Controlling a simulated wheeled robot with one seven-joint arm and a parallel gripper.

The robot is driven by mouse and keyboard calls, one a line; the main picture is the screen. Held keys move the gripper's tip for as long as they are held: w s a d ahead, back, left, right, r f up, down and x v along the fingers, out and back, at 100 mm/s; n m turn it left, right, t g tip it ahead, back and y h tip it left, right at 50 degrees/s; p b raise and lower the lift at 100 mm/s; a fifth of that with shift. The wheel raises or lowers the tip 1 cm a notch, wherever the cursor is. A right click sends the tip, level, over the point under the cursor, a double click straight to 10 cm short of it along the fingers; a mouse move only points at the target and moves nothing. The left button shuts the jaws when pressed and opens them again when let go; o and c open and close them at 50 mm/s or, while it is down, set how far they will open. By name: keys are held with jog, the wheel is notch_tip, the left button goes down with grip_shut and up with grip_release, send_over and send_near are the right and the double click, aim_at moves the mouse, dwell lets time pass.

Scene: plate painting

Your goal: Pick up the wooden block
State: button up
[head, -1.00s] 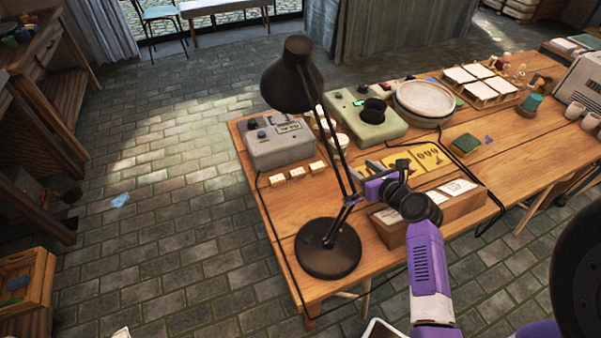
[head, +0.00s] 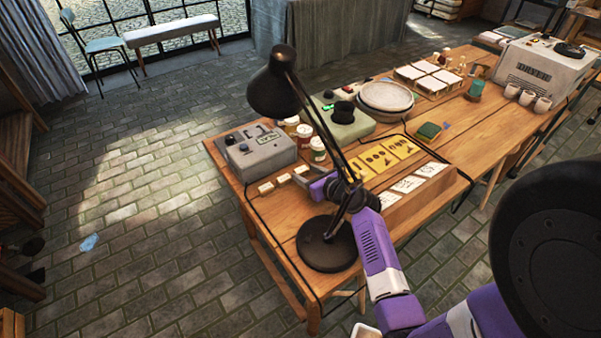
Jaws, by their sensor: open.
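A row of small pale blocks (head: 283,180) lies on the wooden table in front of the grey control box. They look like the wooden blocks, but I cannot tell which one the task means. My gripper (head: 304,178) is open at the right end of this row, partly hidden behind the black lamp's stem and my own wrist. Its grey fingers are close to the rightmost block (head: 301,170). I cannot tell whether they touch it, and nothing is clearly held.
The black desk lamp (head: 327,246) stands in front of my gripper, its arm crossing my wrist. The grey control box (head: 257,151) and paint jars (head: 317,150) stand behind. Yellow cards (head: 380,157) and a wooden card holder (head: 428,187) are to the right. A black cable runs along the table's left edge.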

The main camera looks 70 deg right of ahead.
jog(key=shift+x, duration=1)
jog(key=shift+s, duration=0.1)
jog(key=c, duration=1.1)
jog(key=shift+r, duration=0.15)
